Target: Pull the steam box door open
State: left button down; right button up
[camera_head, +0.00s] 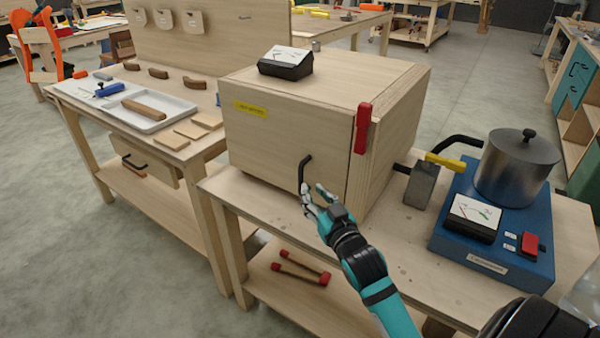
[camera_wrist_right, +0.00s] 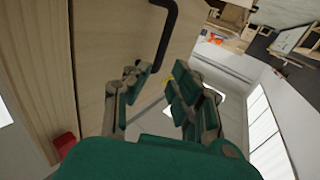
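The steam box (camera_head: 290,130) is a pale wooden box on a bench, with a yellow label on its door (camera_head: 270,138). The door looks shut. A black bent handle (camera_head: 303,172) sits low on the door's right part; it also shows at the top of the right wrist view (camera_wrist_right: 172,32). A red latch lever (camera_head: 362,128) stands upright at the door's right edge. My right gripper (camera_head: 313,194) is at the lower end of the handle. In the wrist view its fingers (camera_wrist_right: 160,82) are apart, with the handle's end close to the left fingertip. I cannot tell whether they touch. My left gripper is out of view.
A gauge box (camera_head: 286,64) sits on the steam box. To the right are a blue heater unit (camera_head: 495,235) with a metal pot (camera_head: 515,170) and a black hose. A side table (camera_head: 85,90) with a tray and wood pieces stands left, close to the door side.

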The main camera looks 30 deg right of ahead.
aim_at(301, 176)
jog(key=w, duration=0.2)
jog(key=w+d, duration=0.1)
jog(key=w, duration=0.5)
jog(key=shift+w+d, duration=0.2)
jog(key=shift+d, duration=0.15)
grip_shut()
jog(key=shift+f, duration=0.1)
